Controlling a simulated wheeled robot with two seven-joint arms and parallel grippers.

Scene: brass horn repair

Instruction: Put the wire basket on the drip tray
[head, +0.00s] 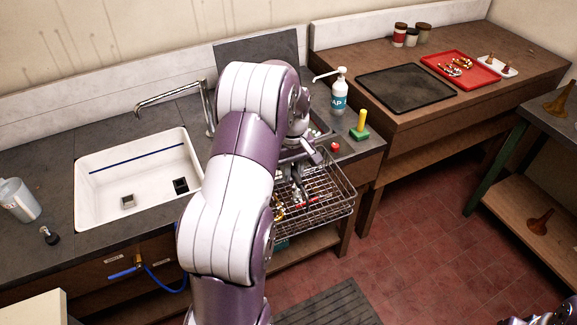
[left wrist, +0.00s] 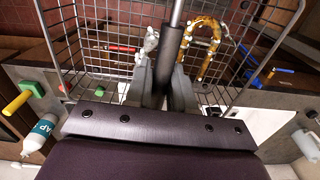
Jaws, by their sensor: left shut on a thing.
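The wire basket (head: 322,214) hangs in the air in front of the counter's front edge, right of my left arm. It holds brass-coloured, red and white parts. My left gripper (head: 297,172) is shut on the basket, at a dark bar in the wrist view (left wrist: 163,90). My arm hides the basket's left side. The drip tray looks to be the flat dark tray (head: 405,88) on the wooden bench at the right, bare on top.
A red tray (head: 461,69) with brass parts and a small white tray (head: 497,66) lie right of the dark tray; jars (head: 400,35) stand behind. A soap bottle (head: 339,92), a green-based yellow peg (head: 360,127) and a red knob (head: 335,147) stand near the basket. The sink (head: 100,205) is left.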

